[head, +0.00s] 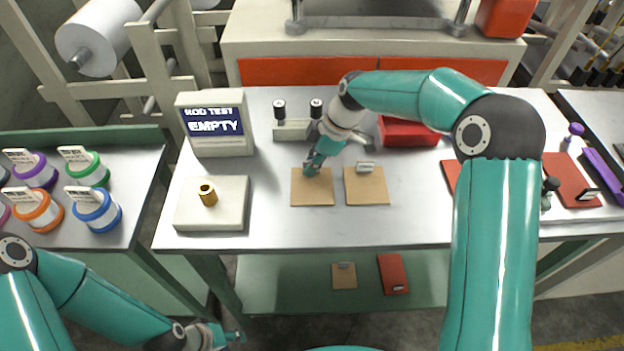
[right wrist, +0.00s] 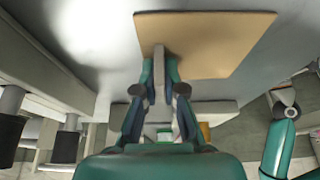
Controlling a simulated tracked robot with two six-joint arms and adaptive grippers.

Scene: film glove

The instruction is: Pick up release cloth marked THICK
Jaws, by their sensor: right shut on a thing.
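Two tan square cloths lie side by side on the grey table: a left one (head: 312,192) and a right one (head: 367,190). The right one has a pale clip tag at its back edge; I cannot read THICK on either. My right gripper (head: 312,168) is at the back edge of the left cloth, covering its tag. In the right wrist view the fingers (right wrist: 159,62) are shut on a thin grey tab at the edge of this tan cloth (right wrist: 215,42). The cloth looks flat, at or very near the tabletop. My left gripper (head: 232,337) hangs low at the bottom left, its fingers unclear.
A rod test box reading EMPTY (head: 216,124) and a pale block with a brass ring (head: 212,219) stand left. A lower shelf (head: 290,275) holds a tan and a red piece. The table's front middle is clear.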

